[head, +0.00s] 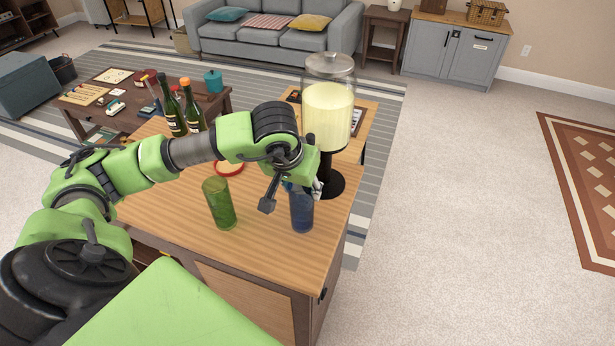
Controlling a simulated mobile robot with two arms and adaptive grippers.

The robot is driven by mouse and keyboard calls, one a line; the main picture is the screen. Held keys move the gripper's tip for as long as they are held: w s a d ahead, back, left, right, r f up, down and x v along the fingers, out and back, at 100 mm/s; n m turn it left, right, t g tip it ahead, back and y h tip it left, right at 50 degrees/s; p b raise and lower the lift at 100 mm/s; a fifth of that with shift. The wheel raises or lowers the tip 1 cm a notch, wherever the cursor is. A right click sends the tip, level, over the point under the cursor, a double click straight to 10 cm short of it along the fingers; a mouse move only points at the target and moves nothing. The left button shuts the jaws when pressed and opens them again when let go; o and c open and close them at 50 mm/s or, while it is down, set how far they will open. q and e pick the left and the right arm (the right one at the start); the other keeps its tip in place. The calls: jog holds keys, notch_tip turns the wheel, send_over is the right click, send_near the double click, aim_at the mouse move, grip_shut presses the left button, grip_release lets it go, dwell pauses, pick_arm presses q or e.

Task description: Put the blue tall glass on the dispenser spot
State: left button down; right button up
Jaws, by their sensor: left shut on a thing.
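The blue tall glass (301,214) is upright at the right front part of the wooden counter top (262,253). My left gripper (300,188) is at its upper rim and shut on it; the fingers are partly hidden by my wrist. I cannot tell whether the glass's bottom touches the counter. The drink dispenser (328,118), a clear jar of pale yellow liquid on a black stand, is just behind the glass. Its round black base (334,184) shows in part; its tap and the spot by it are hidden by my wrist. My right gripper is out of view.
A green tall glass (219,204) stands left of the blue one. A red-rimmed round item (229,169) lies behind it, partly covered by my arm. Dark bottles (172,112) stand at the counter's back left. The counter's right edge is close to the blue glass.

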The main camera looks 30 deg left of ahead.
pick_arm(q)
jog(key=w, duration=0.1)
jog(key=w+f+p, duration=0.1)
jog(key=w+a+p, duration=0.1)
jog(key=w, duration=0.1)
jog(key=shift+f, duration=0.2)
jog(key=shift+s, duration=0.1)
jog(key=shift+f, duration=0.2)
jog(key=c, duration=1.2)
grip_release()
jog(key=shift+c, duration=0.2)
